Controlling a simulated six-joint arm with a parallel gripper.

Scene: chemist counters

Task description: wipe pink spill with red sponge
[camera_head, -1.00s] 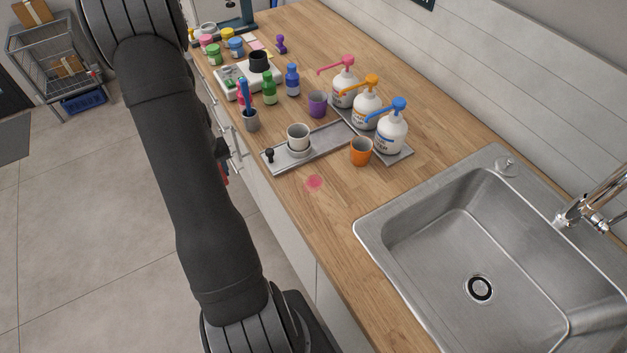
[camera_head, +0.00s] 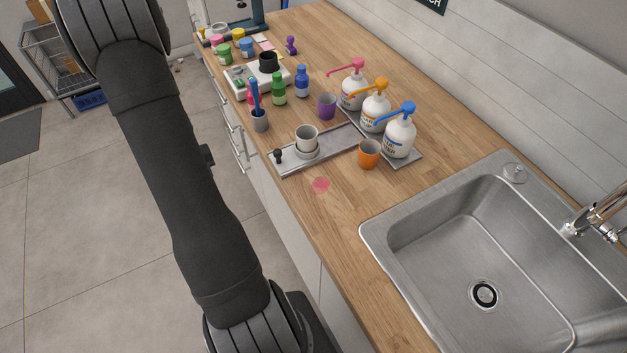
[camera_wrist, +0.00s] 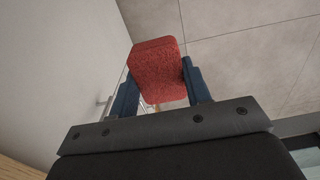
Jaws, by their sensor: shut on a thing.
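A pink spill (camera_head: 321,185) lies flat on the wooden counter (camera_head: 345,200), in front of the metal tray and left of the sink. My gripper (camera_wrist: 158,82) shows in the wrist view, its two blue fingers shut on the red sponge (camera_wrist: 157,68). The sponge is held up with pale floor tiles and a white cabinet side behind it, clear of the counter top. In the head view my arm covers the left side, and neither the gripper nor the sponge can be made out there.
A metal tray (camera_head: 345,140) with a grey cup (camera_head: 306,138) stands just behind the spill. An orange cup (camera_head: 369,153) and several pump bottles (camera_head: 399,134) are right of it. The sink (camera_head: 372,233) is to the right. Bare wood surrounds the spill.

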